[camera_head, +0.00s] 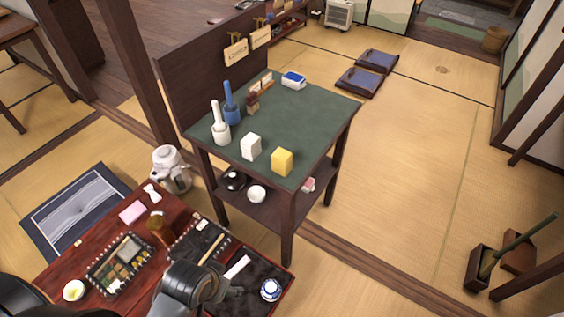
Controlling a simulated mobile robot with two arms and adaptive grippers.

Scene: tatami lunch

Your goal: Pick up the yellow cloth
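The yellow cloth (282,161) looks like a compact, upright yellow block. It stands near the front corner of the green-topped table (308,122). A similar white block (251,147) stands just left of it, apart from it. My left gripper (232,292) is low in the picture, over the dark tray on the red low table, well below and left of the cloth and not touching it. Its fingers are small and dark against the tray, so I cannot tell whether they are open. My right gripper is not in view.
White and blue handled tools (226,115) and a blue-and-white box (293,80) share the tabletop. A dark upright panel (205,75) borders its left side. The red low table (115,240) holds trays, a cup (270,290) and small items. The tatami at right is mostly clear.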

